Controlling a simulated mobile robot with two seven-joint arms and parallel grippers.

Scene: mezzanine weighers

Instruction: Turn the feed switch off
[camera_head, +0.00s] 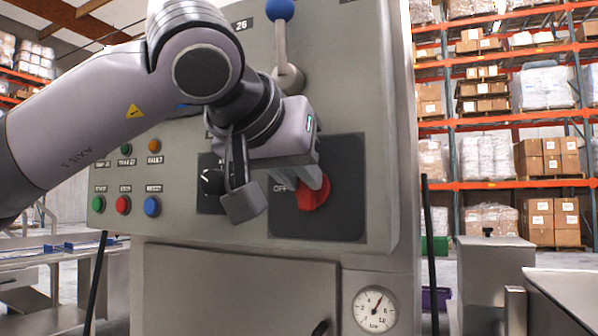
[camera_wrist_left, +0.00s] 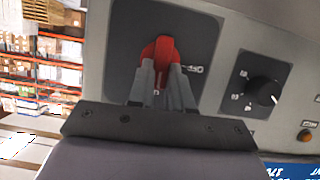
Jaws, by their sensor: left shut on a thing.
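The feed switch is a red rotary handle (camera_head: 313,193) on a dark square plate (camera_head: 345,200) marked OFF, on the front of a grey control cabinet. In the head view my left gripper (camera_head: 316,184) is at the red handle and partly covers it. In the left wrist view the red handle (camera_wrist_left: 158,55) stands between the two grey fingers of my left gripper (camera_wrist_left: 160,85), which are shut on it. The handle's far end shows beyond the fingertips. Part of the plate's lettering is hidden. My right gripper is not in view.
A black rotary knob (camera_wrist_left: 262,92) is beside the switch plate. A blue-knobbed lever (camera_head: 281,30) stands above, near my wrist. Coloured push buttons (camera_head: 123,205) are at left, and a dial gauge (camera_head: 374,309) is below. Racks with boxes (camera_head: 548,160) stand well behind.

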